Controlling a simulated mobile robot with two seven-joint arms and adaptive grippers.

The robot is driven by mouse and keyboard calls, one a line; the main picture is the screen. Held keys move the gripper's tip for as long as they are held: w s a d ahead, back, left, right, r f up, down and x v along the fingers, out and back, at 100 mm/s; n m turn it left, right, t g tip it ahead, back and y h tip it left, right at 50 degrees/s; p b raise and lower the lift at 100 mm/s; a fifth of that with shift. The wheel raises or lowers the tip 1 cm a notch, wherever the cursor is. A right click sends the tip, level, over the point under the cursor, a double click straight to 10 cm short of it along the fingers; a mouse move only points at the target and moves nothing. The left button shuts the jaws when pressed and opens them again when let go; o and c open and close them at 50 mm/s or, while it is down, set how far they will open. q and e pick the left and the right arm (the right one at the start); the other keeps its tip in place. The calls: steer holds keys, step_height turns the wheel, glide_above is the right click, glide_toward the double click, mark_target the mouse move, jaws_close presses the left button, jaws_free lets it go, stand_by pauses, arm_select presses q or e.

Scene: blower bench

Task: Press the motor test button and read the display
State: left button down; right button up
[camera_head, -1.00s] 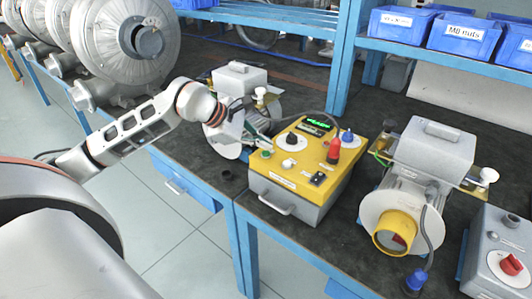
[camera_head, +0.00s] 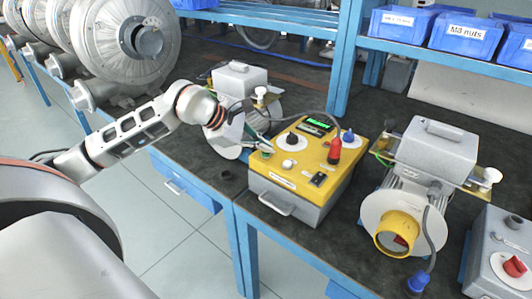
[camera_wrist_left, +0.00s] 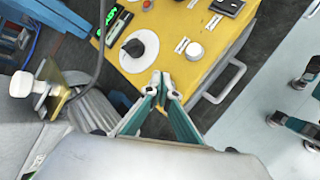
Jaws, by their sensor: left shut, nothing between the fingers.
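The yellow-topped test box (camera_head: 310,160) sits on the bench. Its green-lit display (camera_head: 316,125) is at the back; the digits are too small to read. The display also shows in the left wrist view (camera_wrist_left: 109,24). A black knob on a white dial (camera_head: 291,141) and a white button (camera_head: 288,163) are on the top panel. My left gripper (camera_head: 266,149) is shut and empty, with its tips at the panel's left front corner. In the wrist view the fingertips (camera_wrist_left: 166,84) are beside the dial.
A motor unit (camera_head: 240,80) stands behind my left gripper; another (camera_head: 420,185) is at right. Blue bins (camera_head: 464,36) are on the shelf.

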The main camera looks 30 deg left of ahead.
mark_target(263, 153)
arm_select(q)
steer(key=shift+f, duration=0.3)
arm_select(e)
steer(key=shift+s+f, duration=0.1)
steer(key=shift+f, duration=0.2)
arm_select(q)
steer(key=shift+r, duration=0.85)
arm_select(e)
steer(key=shift+w+r, duration=0.2)
steer(key=shift+r, duration=0.35)
arm_select(q)
steer(key=shift+r+p, duration=1.65)
steer(key=shift+r, duration=0.9)
arm_select(e)
steer(key=shift+t, duration=0.3)
steer(key=r, duration=0.2)
steer(key=w+r, duration=0.1)
steer(key=r, duration=0.1)
steer(key=shift+w, duration=0.1)
arm_select(q)
steer(key=shift+f, duration=0.1)
